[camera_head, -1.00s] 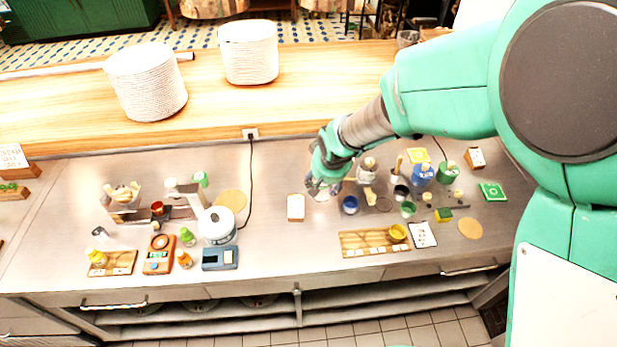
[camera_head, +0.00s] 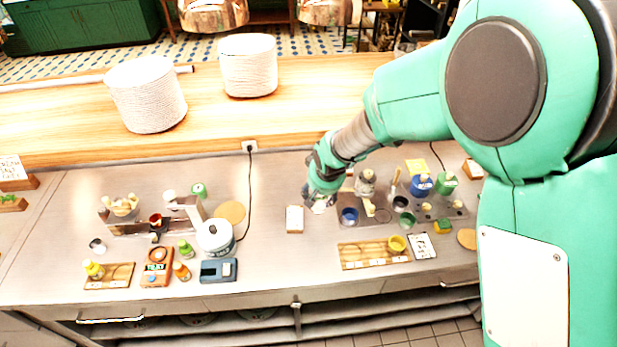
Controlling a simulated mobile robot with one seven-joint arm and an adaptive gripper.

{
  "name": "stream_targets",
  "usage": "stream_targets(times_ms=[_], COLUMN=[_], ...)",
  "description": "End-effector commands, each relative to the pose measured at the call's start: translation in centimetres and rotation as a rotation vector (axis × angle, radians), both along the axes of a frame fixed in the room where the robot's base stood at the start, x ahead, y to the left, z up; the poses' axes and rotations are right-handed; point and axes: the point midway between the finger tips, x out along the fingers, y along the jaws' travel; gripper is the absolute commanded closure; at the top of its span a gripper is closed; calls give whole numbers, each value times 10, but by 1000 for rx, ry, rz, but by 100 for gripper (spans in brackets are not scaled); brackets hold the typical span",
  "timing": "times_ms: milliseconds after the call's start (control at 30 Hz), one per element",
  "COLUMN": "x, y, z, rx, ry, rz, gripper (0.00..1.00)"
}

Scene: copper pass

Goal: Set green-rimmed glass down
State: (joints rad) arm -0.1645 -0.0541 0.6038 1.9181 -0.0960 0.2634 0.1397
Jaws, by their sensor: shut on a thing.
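My gripper (camera_head: 319,200) is at the middle of the steel counter, right of a small white card block. It is shut on a small pale, clear thing (camera_head: 320,208), mostly hidden by the fingers. This fits the glass, but I cannot make out a green rim. It is low over the counter; I cannot tell whether it touches. A blue cup (camera_head: 349,216) stands just to the right, and a green cup (camera_head: 407,219) farther right.
The white card block (camera_head: 295,219) is close on the left. A wooden tray (camera_head: 362,258) with a yellow cup (camera_head: 397,244) lies in front. A white pot (camera_head: 216,237) and a blue scale (camera_head: 218,270) stand left. The counter between scale and tray is bare.

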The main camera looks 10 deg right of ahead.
Motion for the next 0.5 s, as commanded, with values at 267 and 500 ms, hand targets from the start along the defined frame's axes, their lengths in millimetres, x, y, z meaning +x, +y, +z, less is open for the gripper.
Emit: stream_targets(times_ms=[267, 500], x=[47, 87], y=[7, 13], z=[-5, -10], rx=[1, 0], ry=[-1, 0], rz=[-1, 0], gripper=[74, 74])
